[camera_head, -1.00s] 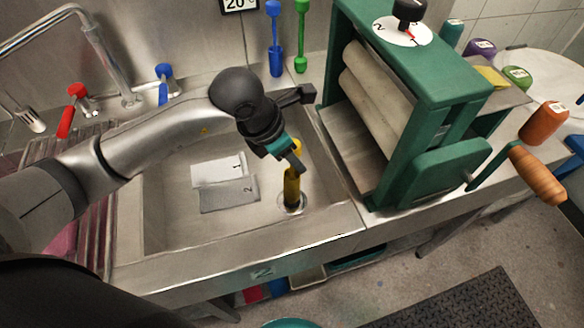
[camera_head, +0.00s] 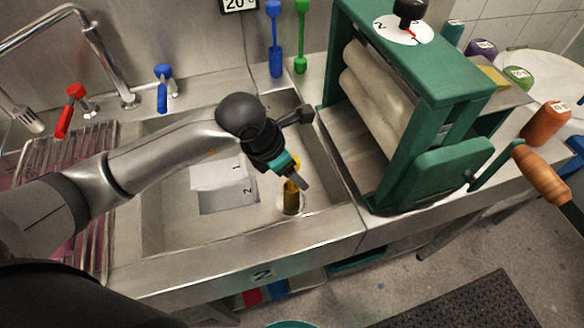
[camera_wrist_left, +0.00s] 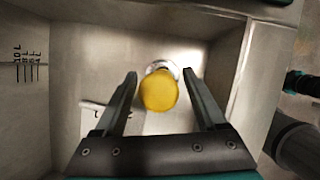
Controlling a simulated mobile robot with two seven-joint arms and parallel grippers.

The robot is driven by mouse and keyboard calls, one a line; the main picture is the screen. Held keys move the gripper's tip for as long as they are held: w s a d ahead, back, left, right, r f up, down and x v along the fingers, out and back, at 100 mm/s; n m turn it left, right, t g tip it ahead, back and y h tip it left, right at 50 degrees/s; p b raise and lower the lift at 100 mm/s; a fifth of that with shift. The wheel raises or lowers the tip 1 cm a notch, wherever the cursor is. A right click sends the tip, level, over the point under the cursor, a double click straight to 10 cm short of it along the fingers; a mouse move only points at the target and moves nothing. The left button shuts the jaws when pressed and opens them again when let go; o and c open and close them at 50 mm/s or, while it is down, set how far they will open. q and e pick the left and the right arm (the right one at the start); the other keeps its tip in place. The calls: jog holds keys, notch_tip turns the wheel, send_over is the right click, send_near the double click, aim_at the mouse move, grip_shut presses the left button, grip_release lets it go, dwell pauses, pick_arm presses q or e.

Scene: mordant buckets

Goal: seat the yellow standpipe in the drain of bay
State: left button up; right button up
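The yellow standpipe (camera_head: 291,199) stands about upright at the drain (camera_head: 283,208) in the sink basin (camera_head: 165,215), at the front right of the floor. How deep it sits is not clear. My left gripper (camera_head: 297,180) is over the pipe's upper part and hides some of it. In the left wrist view the round yellow pipe top (camera_wrist_left: 159,91) lies between my open left fingers (camera_wrist_left: 160,76), with a gap on each side. A bright drain ring (camera_wrist_left: 163,68) shows behind it.
A green roller wringer (camera_head: 430,110) with a wooden crank handle (camera_head: 541,174) stands close to the right of the basin. Sheets marked 1 and 2 (camera_head: 222,183) lie left of the pipe. Faucets (camera_head: 100,50) are at the back left. The sink front (camera_head: 264,273) carries a 2.

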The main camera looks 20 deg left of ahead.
pick_arm(q)
jog(key=shift+a+r, duration=0.1)
jog(key=shift+r, duration=0.4)
jog(key=p+v, duration=0.1)
jog(key=v, duration=1)
jog(key=shift+s+p, duration=0.15)
jog(key=shift+p, duration=0.2)
jog(key=shift+s, duration=0.1)
